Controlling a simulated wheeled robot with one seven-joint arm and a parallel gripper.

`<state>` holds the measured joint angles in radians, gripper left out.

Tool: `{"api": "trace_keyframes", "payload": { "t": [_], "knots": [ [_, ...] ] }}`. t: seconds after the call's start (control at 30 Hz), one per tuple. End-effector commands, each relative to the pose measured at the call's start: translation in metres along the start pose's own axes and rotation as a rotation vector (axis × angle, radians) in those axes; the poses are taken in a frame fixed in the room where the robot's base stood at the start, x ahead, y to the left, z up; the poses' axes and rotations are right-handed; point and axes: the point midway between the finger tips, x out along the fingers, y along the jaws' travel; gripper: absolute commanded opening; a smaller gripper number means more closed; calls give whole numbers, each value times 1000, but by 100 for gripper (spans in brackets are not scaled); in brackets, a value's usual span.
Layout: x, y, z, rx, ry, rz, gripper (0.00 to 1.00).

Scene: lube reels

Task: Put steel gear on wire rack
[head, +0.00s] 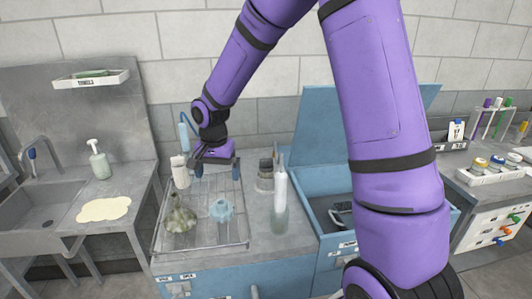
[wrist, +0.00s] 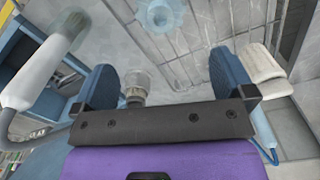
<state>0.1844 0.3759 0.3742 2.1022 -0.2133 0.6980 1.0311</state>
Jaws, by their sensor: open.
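The wire rack (head: 245,215) lies on the steel counter. A dull grey-green toothed piece (head: 180,221) sits at its near left, and a pale blue gear-shaped piece (head: 221,210) at its near right. I cannot tell for certain which is the steel gear. The pale blue piece also shows at the top of the wrist view (wrist: 158,14). My gripper (head: 216,172) is over the far end of the rack, beyond both pieces. In the wrist view its blue fingers (wrist: 165,85) are wide apart, with nothing held between them.
A grey jar (head: 265,175) and a clear bottle (head: 280,205) stand right of the rack. A white container (head: 180,172) stands at its far left. An open blue chest (head: 320,185) is farther right. The sink (head: 40,205) and soap bottle (head: 99,160) are left.

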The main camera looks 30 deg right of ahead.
Motion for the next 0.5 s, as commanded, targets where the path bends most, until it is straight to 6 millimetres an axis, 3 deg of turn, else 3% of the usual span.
{"api": "trace_keyframes", "payload": {
  "t": [0.17,0.5],
  "knots": [
    [-30,14,7,-50,44,-4,100],
    [-121,76,44,-237,177,-18,100]
  ]
}}
